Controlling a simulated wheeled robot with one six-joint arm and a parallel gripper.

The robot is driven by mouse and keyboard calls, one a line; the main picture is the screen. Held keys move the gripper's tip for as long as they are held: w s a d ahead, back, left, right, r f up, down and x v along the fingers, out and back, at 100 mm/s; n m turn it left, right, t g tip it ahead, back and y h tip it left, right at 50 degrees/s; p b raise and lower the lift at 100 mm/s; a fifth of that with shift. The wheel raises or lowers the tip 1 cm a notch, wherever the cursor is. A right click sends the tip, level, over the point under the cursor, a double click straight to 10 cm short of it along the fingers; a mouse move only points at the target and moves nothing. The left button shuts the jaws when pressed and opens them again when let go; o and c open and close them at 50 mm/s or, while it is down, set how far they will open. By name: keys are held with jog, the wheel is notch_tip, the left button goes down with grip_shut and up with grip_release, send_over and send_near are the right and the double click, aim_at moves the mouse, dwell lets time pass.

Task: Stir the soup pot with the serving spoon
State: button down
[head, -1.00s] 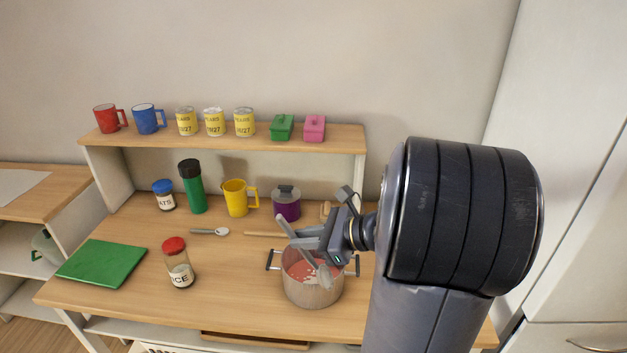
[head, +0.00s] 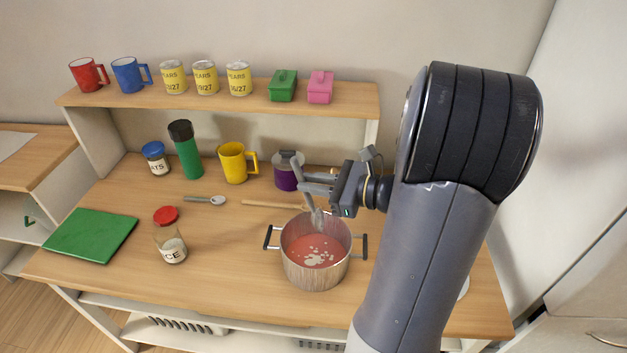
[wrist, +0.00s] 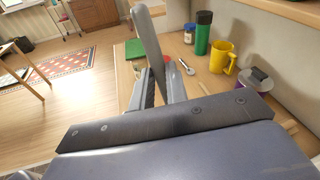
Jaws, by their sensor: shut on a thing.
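The soup pot (head: 314,276) is a brushed metal pot with two dark side handles, standing on the counter. Red soup with pale pieces (head: 318,256) shows inside it. My gripper (head: 318,186) is shut on the handle of a grey serving spoon (head: 317,217), above the pot's far side. The spoon is steep and slightly tilted, bowl end down. Its bowl end overlaps the far inner rim in the head view; I cannot tell if it touches the soup. The spoon's handle rises between the fingers in the wrist view (wrist: 147,45). The pot is not visible there.
Behind the pot lie a wooden rod (head: 270,204) and a purple lidded pot (head: 285,180). A small spoon (head: 207,200), a red-lidded jar (head: 171,245), a yellow mug (head: 233,163) and a green board (head: 91,236) stand or lie to the left. Counter between jar and pot is clear.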

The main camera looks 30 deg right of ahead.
aim_at(314, 226)
jog(key=f+b, duration=0.4)
jog(key=d+f+b, duration=0.1)
jog(key=f+b, duration=0.3)
jog(key=f, duration=0.1)
jog(key=d+f+b, duration=0.1)
jog(key=f+b, duration=0.3)
jog(key=f, duration=0.1)
jog(key=shift+s+d+f, duration=0.1)
jog(key=shift+s+d, duration=0.15)
jog(key=shift+w, duration=0.35)
jog(key=shift+w+a, duration=0.3)
jog(key=shift+w, duration=0.3)
jog(key=shift+w+a, duration=0.3)
jog(key=shift+w, duration=0.25)
jog(key=a, duration=0.2)
jog(key=shift+a, duration=0.3)
jog(key=shift+s+d, duration=0.35)
jog(key=shift+s, duration=0.3)
jog(key=shift+s+d, duration=0.3)
jog(key=shift+s, duration=0.3)
